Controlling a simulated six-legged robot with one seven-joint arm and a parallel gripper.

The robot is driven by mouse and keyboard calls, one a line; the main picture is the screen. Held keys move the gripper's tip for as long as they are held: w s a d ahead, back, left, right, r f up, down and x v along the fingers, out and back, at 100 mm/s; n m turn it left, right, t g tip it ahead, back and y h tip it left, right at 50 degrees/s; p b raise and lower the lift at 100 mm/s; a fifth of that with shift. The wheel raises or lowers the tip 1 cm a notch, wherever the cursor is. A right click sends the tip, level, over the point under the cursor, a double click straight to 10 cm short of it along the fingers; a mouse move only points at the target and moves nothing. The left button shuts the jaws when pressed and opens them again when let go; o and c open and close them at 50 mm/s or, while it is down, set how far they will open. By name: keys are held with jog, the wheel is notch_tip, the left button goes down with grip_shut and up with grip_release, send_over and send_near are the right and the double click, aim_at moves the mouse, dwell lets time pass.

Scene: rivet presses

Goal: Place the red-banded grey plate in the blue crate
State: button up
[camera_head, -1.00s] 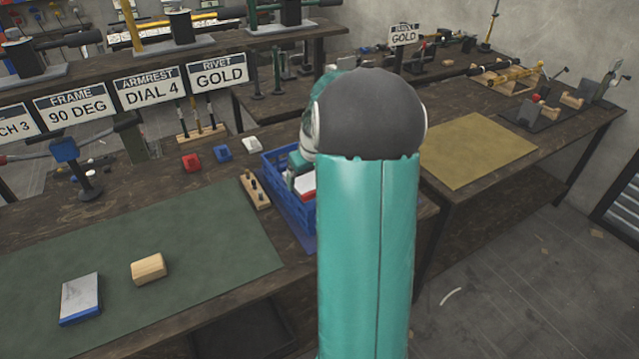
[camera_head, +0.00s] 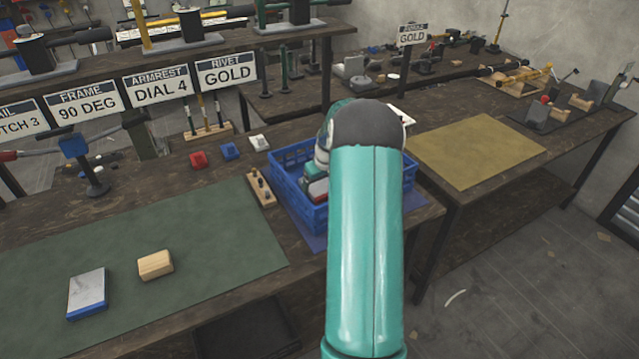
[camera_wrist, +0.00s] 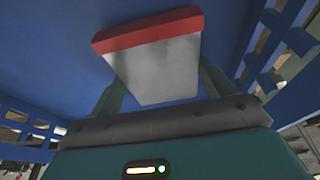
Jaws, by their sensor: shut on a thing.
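The red-banded grey plate (camera_wrist: 155,62) is between the two fingers of my gripper (camera_wrist: 160,82) in the wrist view, its red edge at the far end. The blue crate (camera_wrist: 50,75) spreads around and beyond it. In the head view the blue crate (camera_head: 292,208) stands at the right end of the near bench, and my gripper (camera_head: 314,183) is down inside it, shut on the plate (camera_head: 318,190). My arm hides the crate's right part. I cannot tell whether the plate touches the crate floor.
A blue-banded grey plate (camera_head: 87,293) and a wooden block (camera_head: 155,265) lie on the green mat (camera_head: 190,230). A wooden peg strip (camera_head: 260,188) lies beside the crate's left wall. Red (camera_head: 198,160), blue (camera_head: 230,151) and white (camera_head: 259,142) small blocks stand behind.

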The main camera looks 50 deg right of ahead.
jog(key=shift+f, duration=0.1)
jog(key=o, duration=1.4)
jog(key=shift+f, duration=0.15)
jog(key=shift+c, duration=0.2)
jog(key=d+v, duration=0.1)
jog(key=v, duration=1.1)
jog(key=s+a+r+n, duration=0.1)
jog(key=a+r, duration=0.4)
jog(key=a, duration=0.4)
jog(key=s+a+r, duration=0.1)
jog(key=a+r, duration=0.3)
jog(key=a, duration=0.5)
jog(key=s+a+r+n, duration=0.1)
jog(key=a+r, duration=0.4)
jog(key=a, duration=0.4)
jog(key=s+a+t, duration=0.2)
jog(key=s+a, duration=1.5)
jog(key=shift+a+r+n+y, duration=0.25)
jog(key=shift+a+n+y, duration=0.05)
jog(key=shift+n+y, duration=0.1)
jog(key=shift+s, duration=0.15)
